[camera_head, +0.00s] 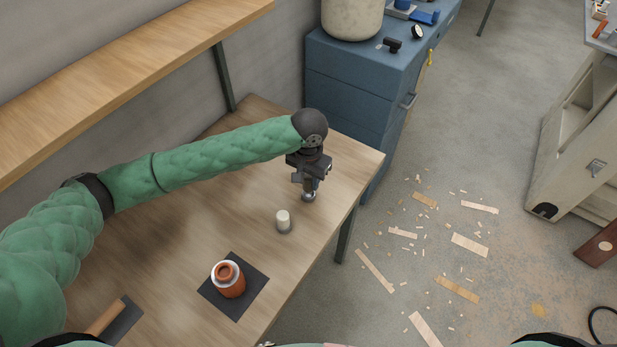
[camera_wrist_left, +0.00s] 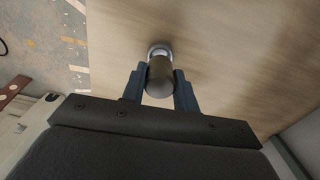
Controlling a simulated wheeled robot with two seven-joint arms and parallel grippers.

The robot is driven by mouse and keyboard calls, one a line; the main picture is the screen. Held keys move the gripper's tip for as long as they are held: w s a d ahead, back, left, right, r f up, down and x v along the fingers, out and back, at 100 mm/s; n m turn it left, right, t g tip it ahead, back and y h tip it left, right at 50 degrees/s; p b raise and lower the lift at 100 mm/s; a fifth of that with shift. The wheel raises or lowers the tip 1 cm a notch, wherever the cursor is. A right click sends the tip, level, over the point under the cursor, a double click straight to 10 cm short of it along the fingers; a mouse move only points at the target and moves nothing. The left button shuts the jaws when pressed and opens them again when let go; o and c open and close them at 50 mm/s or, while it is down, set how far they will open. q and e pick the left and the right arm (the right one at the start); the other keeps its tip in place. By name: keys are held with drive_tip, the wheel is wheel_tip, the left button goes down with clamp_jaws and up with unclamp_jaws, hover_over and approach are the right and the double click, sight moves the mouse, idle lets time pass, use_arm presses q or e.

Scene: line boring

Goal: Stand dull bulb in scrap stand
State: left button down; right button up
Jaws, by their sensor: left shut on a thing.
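My left gripper (camera_head: 308,184) is shut on the dull bulb (camera_wrist_left: 160,80), a dark rounded piece, near the table's far right corner. The bulb points down between the fingers, which also show in the left wrist view (camera_wrist_left: 160,90). A small grey ring-shaped stand (camera_head: 308,197) shows directly under the bulb, and its pale rim (camera_wrist_left: 159,50) shows at the bulb's far end. I cannot tell whether the bulb rests in it. A white bulb (camera_head: 283,216) stands upright on a similar grey base nearby. My right gripper is not in view.
An orange-red lamp body (camera_head: 229,283) with a pale rim stands on a dark mat (camera_head: 246,298). A wooden-handled tool (camera_head: 106,318) lies at the table's near left. A shelf (camera_head: 120,78) runs above the back. A blue cabinet (camera_head: 345,85) stands beyond the wooden table (camera_head: 190,225).

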use_arm(q)
drive_tip(key=shift+f, duration=1.15)
drive_tip(key=c, duration=1)
unclamp_jaws()
drive_tip(key=shift+r, duration=0.1)
drive_tip(key=shift+r+p, duration=2.2)
drive_tip(key=shift+r, duration=1.7)
